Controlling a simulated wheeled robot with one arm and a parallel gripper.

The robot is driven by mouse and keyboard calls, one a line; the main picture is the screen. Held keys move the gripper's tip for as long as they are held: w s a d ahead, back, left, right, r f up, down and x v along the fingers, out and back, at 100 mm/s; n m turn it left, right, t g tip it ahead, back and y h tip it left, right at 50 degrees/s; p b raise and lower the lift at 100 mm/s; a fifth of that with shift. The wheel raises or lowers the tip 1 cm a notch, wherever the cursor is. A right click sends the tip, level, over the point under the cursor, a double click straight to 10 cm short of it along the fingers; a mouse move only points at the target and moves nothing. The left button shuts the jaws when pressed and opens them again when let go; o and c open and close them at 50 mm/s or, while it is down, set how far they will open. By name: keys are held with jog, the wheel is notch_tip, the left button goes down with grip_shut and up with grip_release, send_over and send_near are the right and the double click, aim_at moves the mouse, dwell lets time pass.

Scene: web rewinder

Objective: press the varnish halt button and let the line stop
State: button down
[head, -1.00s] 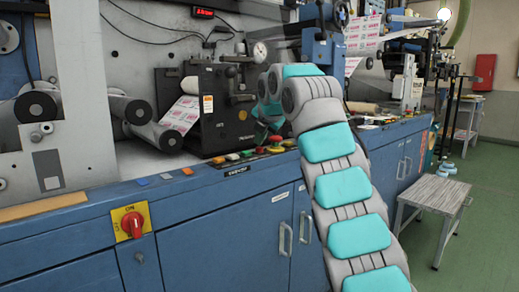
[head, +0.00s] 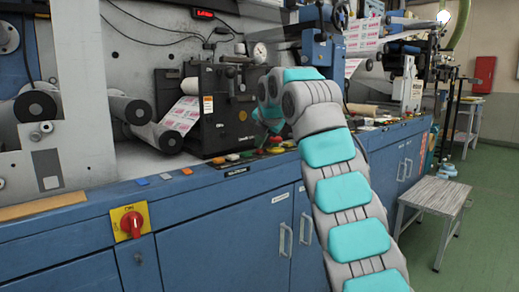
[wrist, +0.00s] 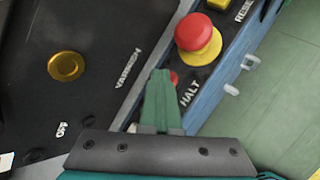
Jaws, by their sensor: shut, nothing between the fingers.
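In the wrist view, a small red button (wrist: 174,78) sits beside the white HALT lettering (wrist: 189,92) on the black panel, and the word VARNISH (wrist: 128,68) is printed to its left. My gripper (wrist: 160,74) has its green fingers shut and empty. They cover part of the small red button; I cannot tell whether they touch it. A larger red mushroom button (wrist: 196,32) on a yellow base stands just above. In the head view my gripper (head: 264,128) is over the row of buttons and partly hidden by my arm.
A gold round knob (wrist: 66,66) is on the panel at left. A yellow button (wrist: 218,4) is near the RESET lettering. In the head view, a red rotary switch (head: 131,223) is on the cabinet front, and a stool (head: 437,194) stands on open floor at right.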

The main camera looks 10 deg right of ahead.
aim_at(260, 155)
jog(key=shift+r, duration=0.1)
jog(key=shift+r+p, duration=0.8)
jog(key=shift+p, duration=0.15)
jog(key=shift+r, duration=0.1)
notch_tip(260, 155, up, 5)
jog(key=p, duration=0.5)
